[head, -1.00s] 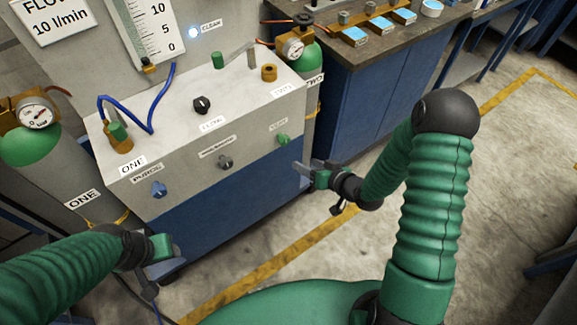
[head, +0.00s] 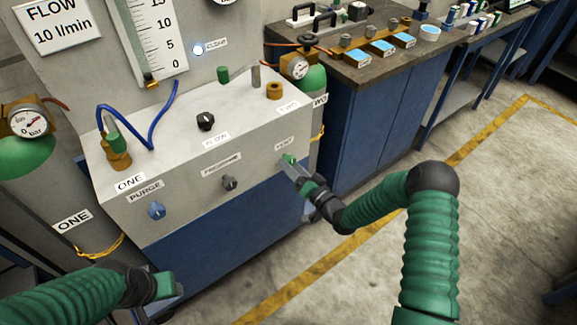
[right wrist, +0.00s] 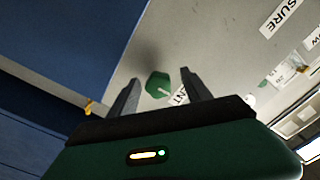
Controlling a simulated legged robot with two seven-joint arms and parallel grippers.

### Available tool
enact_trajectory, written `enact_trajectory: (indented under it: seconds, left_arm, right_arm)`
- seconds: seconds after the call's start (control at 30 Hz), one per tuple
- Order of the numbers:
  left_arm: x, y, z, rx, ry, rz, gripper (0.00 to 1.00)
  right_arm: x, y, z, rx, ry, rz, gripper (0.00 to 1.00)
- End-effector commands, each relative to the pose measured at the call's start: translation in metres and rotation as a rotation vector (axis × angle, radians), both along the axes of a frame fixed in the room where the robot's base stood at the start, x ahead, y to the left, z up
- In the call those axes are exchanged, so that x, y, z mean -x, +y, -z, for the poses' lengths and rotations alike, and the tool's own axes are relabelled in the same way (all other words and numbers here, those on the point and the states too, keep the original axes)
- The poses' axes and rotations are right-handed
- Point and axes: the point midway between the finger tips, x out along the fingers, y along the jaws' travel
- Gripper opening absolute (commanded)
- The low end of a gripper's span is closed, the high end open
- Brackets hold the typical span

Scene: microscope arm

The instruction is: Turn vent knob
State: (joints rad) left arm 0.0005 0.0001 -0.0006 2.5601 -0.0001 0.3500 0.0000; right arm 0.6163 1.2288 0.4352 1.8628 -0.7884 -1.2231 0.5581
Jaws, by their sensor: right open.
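The green vent knob (head: 288,160) sits on the right end of the grey panel's front face, under its VENT label. In the right wrist view the knob (right wrist: 158,84) shows as a green shape with a pale mark, in the gap between the fingers and a little beyond their tips. My right gripper (head: 294,170) is open and empty, right in front of the knob; I cannot tell whether it touches it. My left gripper (head: 170,285) is at the lower left, away from the panel; its jaws are not clear.
The blue purge knob (head: 156,210) and a dark pressure knob (head: 229,183) are on the same face. A black flow knob (head: 205,121) is on top. A bench (head: 350,72) with blue-topped blocks stands behind to the right. The floor at right is clear.

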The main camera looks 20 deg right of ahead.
Motion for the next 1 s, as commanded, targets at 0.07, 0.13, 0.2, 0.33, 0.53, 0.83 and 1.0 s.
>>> enact_trajectory:
  seconds: [0.07,0.13,0.2,0.33,0.53,0.83,1.0]
  left_arm:
    - [0.0,-0.0003,0.0029,0.0,0.0,0.001,0.48]
    - [0.0,-0.0004,0.0032,0.0,0.0,0.001,0.48]
    - [0.0,-0.0004,0.0032,0.0,0.0,0.001,0.48]
    - [-0.0001,-0.0004,0.0029,0.0,0.0,0.001,0.48]
    - [-0.0001,-0.0003,0.0029,0.0,0.0,0.001,0.48]
    - [0.0,-0.0003,0.0028,0.0,0.0,0.001,0.48]
    - [-0.0001,-0.0003,0.0029,0.0,0.0,0.001,0.48]
  right_arm:
    - [-0.0093,0.0022,0.0014,0.0,0.0,0.001,0.57]
    - [-0.014,0.0039,0.0007,0.0,0.001,0.002,0.57]
    - [-0.0158,0.0059,0.0003,0.002,0.002,0.002,0.57]
    - [-0.0159,0.0074,-0.0005,0.004,0.002,0.001,0.57]
    - [-0.0158,0.0067,-0.0002,0.003,0.002,0.001,0.4]
    - [-0.0156,0.0054,-0.0004,0.002,0.001,0.003,0.01]
    - [-0.0157,0.004,-0.0003,0.005,0.0,0.006,0.0]
